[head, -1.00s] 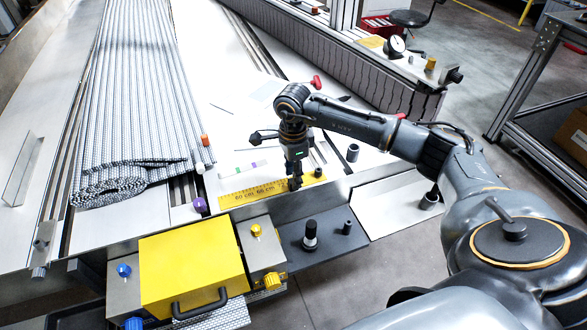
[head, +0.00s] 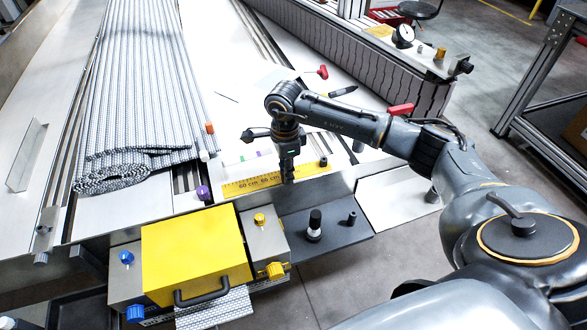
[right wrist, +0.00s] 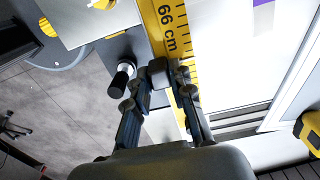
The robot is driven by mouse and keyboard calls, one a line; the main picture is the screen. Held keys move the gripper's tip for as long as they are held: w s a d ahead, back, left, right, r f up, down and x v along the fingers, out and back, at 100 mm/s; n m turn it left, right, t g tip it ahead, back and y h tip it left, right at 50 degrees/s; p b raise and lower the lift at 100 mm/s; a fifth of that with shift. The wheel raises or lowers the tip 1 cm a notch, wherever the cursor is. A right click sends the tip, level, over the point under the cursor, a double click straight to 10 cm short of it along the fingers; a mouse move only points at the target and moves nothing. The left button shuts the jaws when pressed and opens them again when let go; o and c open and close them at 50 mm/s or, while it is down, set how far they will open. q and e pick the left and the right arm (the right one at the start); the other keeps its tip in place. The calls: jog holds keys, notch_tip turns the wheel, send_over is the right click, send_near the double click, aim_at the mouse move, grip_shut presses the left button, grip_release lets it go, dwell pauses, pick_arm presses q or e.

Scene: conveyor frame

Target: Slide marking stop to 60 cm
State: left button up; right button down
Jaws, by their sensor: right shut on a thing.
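A yellow ruler (head: 235,189) with 60 cm and 66 cm marks lies along the front edge of the white table; it also shows in the right wrist view (right wrist: 171,40). My right gripper (head: 288,178) points down at the ruler, just to the right of the 66 cm mark. In the right wrist view its fingers (right wrist: 171,80) are shut on the dark marking stop (right wrist: 158,70), close to the 66 cm print. My left gripper is not in view.
A purple knob (head: 203,192) stands left of the ruler. A yellow box (head: 193,248) and a dark shelf (head: 335,240) with black cylinders lie in front. Ribbed belting (head: 140,90) lies at left. A red-handled tool (head: 322,72) lies behind my arm.

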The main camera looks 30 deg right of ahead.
jog(key=b, duration=0.2)
send_near(251, 191)
jog(key=shift+w+f, duration=0.2)
jog(key=shift+f, duration=2.5)
jog(key=c, duration=1.1)
grip_release()
jog(key=shift+p, duration=0.3)
jog(key=shift+c, duration=0.2)
jog(key=shift+o, duration=0.3)
jog(key=shift+s, duration=0.15)
jog(key=shift+f, duration=0.1)
